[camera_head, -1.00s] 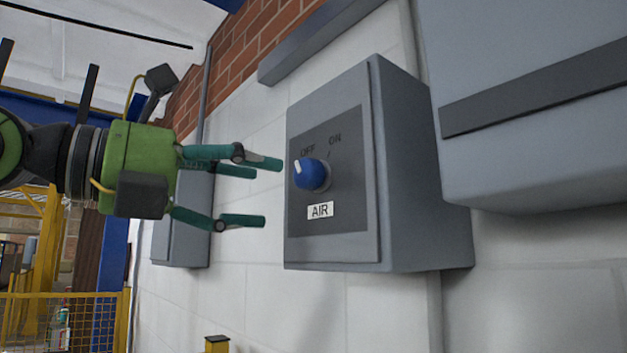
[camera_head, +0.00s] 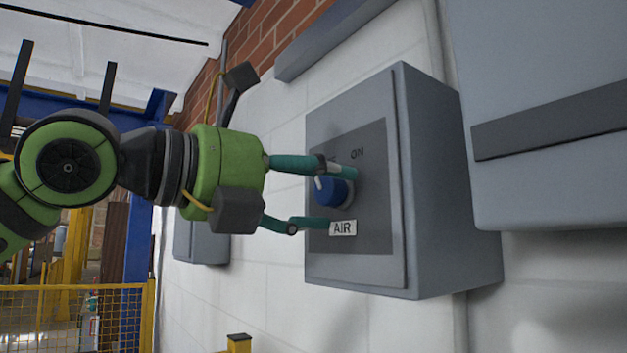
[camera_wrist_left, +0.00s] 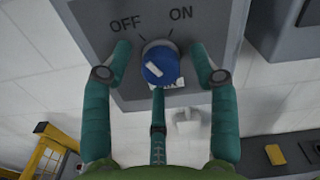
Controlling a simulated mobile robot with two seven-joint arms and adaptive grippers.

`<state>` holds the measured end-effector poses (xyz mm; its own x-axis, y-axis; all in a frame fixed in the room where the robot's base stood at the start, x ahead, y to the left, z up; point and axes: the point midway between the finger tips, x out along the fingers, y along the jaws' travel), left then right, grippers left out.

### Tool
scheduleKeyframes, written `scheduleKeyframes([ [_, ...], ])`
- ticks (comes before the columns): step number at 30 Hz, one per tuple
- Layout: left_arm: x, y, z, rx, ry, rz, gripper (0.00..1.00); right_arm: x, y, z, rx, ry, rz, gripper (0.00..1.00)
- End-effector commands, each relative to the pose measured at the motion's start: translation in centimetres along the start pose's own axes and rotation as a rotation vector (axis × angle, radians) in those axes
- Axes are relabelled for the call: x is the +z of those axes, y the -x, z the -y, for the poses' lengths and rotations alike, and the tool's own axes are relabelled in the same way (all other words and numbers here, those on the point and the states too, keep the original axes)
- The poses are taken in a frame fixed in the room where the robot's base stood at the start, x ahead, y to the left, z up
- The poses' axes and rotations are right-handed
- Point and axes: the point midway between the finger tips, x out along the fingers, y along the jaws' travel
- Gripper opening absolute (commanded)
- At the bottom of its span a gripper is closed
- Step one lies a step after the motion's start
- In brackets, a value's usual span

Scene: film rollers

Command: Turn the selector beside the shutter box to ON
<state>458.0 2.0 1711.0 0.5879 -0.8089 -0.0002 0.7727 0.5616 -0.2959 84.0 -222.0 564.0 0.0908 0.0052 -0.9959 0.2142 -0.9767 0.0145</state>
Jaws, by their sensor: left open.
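The selector is a blue round knob (camera_head: 330,191) with a white pointer mark, on the dark panel of a grey box (camera_head: 449,190) labelled AIR. In the left wrist view the fingers (camera_wrist_left: 166,68) stand left, right and below the knob, with gaps at the left and right. My right gripper is not in view.
A larger grey box with a dark band (camera_head: 550,118) is on the wall at the right. Another grey box (camera_head: 202,237) sits behind my gripper on the left. A yellow mesh fence (camera_head: 60,318) stands at the lower left.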

Motion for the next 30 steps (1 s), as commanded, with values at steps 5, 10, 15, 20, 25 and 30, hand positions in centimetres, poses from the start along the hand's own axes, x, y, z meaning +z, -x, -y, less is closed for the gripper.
scheduleKeyframes([
  [5, -0.02, 0.02, -0.01, 0.0, 0.0, 0.0, 0.2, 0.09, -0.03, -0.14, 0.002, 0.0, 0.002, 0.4],
  [10, 0.02, 0.03, -0.01, 0.0, 0.0, 0.001, 0.04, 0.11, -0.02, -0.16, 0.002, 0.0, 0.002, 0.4],
  [15, 0.02, 0.04, 0.0, -0.001, -0.009, 0.002, 0.04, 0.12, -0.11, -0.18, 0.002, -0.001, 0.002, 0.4],
  [20, 0.07, 0.05, 0.01, -0.001, -0.031, 0.003, 0.04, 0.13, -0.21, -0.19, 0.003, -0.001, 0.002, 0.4],
  [25, 0.08, 0.07, 0.01, -0.001, -0.052, 0.003, 0.04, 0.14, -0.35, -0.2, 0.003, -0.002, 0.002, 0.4],
  [30, 0.09, 0.08, 0.04, -0.002, -0.103, 0.005, 0.04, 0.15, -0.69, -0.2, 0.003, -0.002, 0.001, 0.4],
])
